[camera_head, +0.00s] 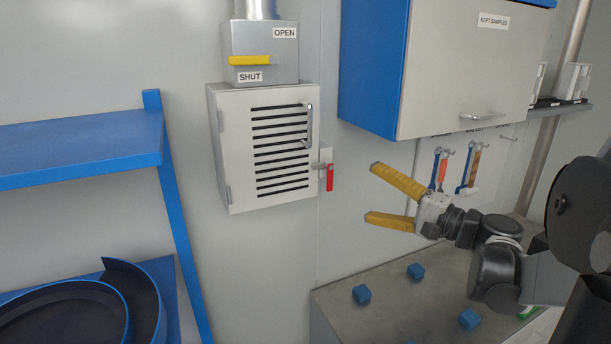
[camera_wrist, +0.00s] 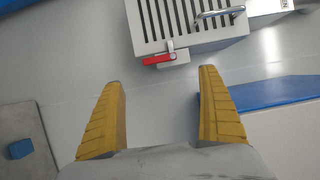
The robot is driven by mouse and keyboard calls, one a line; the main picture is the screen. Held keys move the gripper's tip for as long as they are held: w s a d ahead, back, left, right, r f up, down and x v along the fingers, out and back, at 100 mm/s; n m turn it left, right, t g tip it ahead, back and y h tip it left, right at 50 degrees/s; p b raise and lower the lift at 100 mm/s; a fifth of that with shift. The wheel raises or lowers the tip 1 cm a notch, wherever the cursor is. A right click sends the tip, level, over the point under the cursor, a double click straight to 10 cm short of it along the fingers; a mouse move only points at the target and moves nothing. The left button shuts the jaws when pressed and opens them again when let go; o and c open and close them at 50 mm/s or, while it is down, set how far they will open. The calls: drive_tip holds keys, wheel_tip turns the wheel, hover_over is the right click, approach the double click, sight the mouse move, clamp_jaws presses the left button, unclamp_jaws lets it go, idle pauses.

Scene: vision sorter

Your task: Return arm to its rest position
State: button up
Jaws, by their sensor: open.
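My gripper (camera_head: 372,192) is at the end of my arm, which reaches in from the right in the head view. Its two yellow fingers are spread apart, with nothing between them. It is in the air above the grey bench (camera_head: 335,318), pointing left toward the wall. In the wrist view my gripper (camera_wrist: 162,78) shows both fingers open and empty, with the vented wall box (camera_wrist: 225,38) beyond them. The red latch handle (camera_wrist: 159,60) of that box lies ahead, between the fingers in the picture and apart from them.
Blue cubes (camera_head: 415,271) lie on the bench below my arm. A cabinet (camera_head: 450,70) labelled KEPT SAMPLES hangs above my gripper, and tools (camera_head: 473,168) hang under it. The vented box (camera_head: 232,150) is shut. A blue shelf (camera_head: 80,145) and a dark curved track (camera_head: 135,290) stand left.

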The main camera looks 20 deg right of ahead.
drive_tip(key=s+a+f+n+g+h+b, duration=0.1)
drive_tip(key=s+a+f+n+g+b, duration=0.15)
drive_tip(key=a+f+b, duration=0.45)
drive_tip(key=s+a+f+n+g+b, duration=0.1)
drive_tip(key=a+f+n+g+b, duration=0.25)
drive_tip(key=a+f, duration=0.7)
drive_tip(key=s+a+f+n+g+h+b, duration=0.2)
drive_tip(key=s+f+n+h+b, duration=0.4)
drive_tip(key=s+f, duration=0.6)
wheel_tip(320, 180, down, 4)
drive_tip(key=n+g+b, duration=0.1)
drive_tip(key=b, duration=0.1)
drive_tip(key=shift+s+a+f+b, duration=0.2)
drive_tip(key=shift+s+a+b, duration=0.05)
drive_tip(key=shift+s+b, duration=0.15)
drive_tip(key=shift+w, duration=0.1)
